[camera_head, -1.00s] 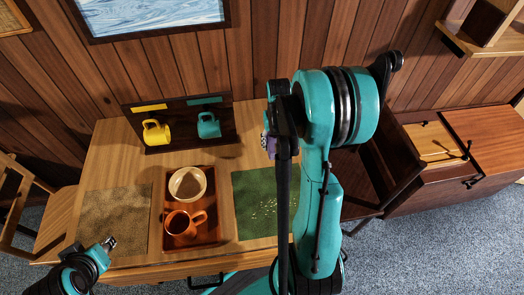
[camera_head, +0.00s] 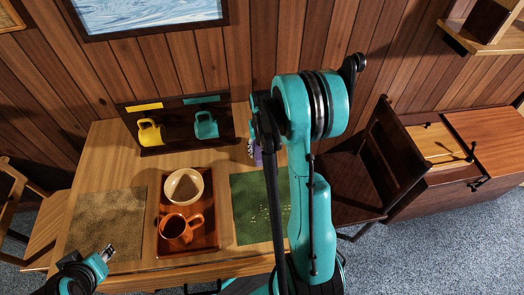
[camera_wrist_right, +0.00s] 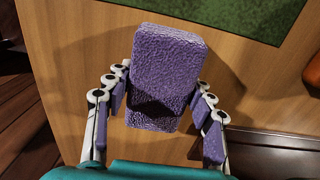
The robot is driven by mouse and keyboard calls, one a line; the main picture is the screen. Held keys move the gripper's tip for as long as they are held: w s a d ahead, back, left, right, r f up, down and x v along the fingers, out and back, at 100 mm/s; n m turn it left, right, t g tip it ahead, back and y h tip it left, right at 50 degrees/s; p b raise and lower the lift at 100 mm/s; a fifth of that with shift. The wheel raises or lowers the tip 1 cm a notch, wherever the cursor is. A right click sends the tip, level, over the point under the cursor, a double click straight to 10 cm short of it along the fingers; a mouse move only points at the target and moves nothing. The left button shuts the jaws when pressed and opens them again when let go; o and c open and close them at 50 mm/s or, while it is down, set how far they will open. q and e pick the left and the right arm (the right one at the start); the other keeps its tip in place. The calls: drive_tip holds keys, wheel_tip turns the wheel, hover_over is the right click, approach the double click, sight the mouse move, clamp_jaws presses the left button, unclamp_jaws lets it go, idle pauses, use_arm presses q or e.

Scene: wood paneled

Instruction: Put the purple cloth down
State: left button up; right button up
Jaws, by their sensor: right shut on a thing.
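The purple cloth (camera_wrist_right: 165,65) is a thick, block-like piece with a rough surface, lying between the fingers of my right gripper (camera_wrist_right: 163,112) in the right wrist view. The gripper is shut on it, above bare wooden table top. In the head view only a small part of the cloth (camera_head: 255,152) shows beside my right arm, near the table's back right, and the arm hides most of that gripper. My left gripper (camera_head: 106,252) is at the table's front left, away from the cloth; its jaws are too small to judge.
A green mat (camera_head: 248,212) with pale crumbs lies left of my right arm. A brown tray (camera_head: 207,240) holds a bowl (camera_head: 184,186) and an orange mug (camera_head: 178,229). A dark rack (camera_head: 170,124) with yellow and teal mugs stands behind. A dark chair (camera_head: 345,185) is at right.

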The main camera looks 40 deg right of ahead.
sight(261, 148)
drive_tip(key=o, duration=1.3)
drive_tip(key=shift+f, duration=0.15)
wheel_tip(261, 148, up, 11)
drive_tip(key=p, duration=0.4)
drive_tip(key=shift+p, duration=0.3)
drive_tip(key=shift+s+a+r+n+t, duration=1.1)
drive_tip(key=shift+s+a+r, duration=0.75)
drive_tip(key=shift+a, duration=1.6)
drive_tip(key=shift+s+a+r+n+t, duration=0.85)
drive_tip(key=shift+s+a+r+t, duration=0.75)
drive_tip(key=shift+a, duration=1.9)
drive_tip(key=shift+s+a+r+n+t, duration=0.95)
drive_tip(key=shift+s+a+r, duration=1.2)
drive_tip(key=shift+a, duration=1.3)
drive_tip(key=shift+w+r, duration=0.25)
drive_tip(key=shift+w, duration=0.05)
